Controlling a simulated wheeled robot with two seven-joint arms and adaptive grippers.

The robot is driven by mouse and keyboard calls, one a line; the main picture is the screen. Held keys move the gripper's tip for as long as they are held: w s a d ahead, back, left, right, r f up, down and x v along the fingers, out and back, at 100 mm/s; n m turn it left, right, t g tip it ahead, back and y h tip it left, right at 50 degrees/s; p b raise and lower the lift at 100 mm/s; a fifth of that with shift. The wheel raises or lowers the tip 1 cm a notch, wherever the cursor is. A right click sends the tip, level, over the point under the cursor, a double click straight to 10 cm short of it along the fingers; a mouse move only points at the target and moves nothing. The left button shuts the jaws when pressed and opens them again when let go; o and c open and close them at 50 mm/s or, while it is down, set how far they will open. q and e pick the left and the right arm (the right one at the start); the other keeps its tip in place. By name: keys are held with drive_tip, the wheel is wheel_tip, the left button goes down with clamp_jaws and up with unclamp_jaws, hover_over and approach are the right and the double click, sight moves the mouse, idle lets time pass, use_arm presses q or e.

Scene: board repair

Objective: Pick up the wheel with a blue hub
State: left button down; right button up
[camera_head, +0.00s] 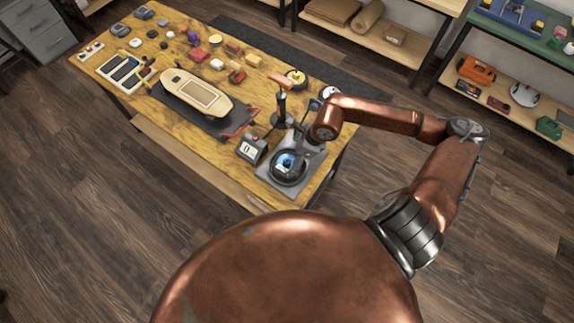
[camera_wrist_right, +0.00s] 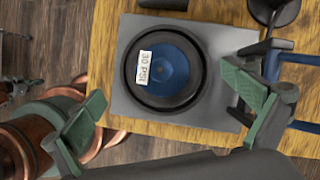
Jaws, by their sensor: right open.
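The wheel with a blue hub (camera_wrist_right: 180,68) lies flat on a grey square plate (camera_wrist_right: 122,95), with a black tyre and a white "30 PSI" label on its hub. In the head view the wheel (camera_head: 287,170) is at the near right corner of the workbench. My right gripper (camera_wrist_right: 163,88) is open, its green-padded fingers spread to either side of the wheel in the wrist view, and nothing is between them. In the head view the right gripper (camera_head: 304,139) is just above and behind the wheel, partly hidden by its own arm. My left gripper is not in view.
The wooden workbench (camera_head: 150,62) carries a skateboard deck (camera_head: 195,92) on a dark mat. A small dark box with a white display (camera_head: 250,149) stands left of the plate. Several small parts lie at the back. Shelves (camera_head: 520,105) stand at the right.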

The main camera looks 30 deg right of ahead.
sight(289, 161)
drive_tip(key=x, duration=0.5)
drive_tip(key=shift+d+f, duration=0.1)
drive_tip(key=shift+f, duration=0.35)
drive_tip(key=shift+c, duration=0.4)
drive_tip(key=c, duration=1.3)
drive_tip(key=shift+r, duration=0.1)
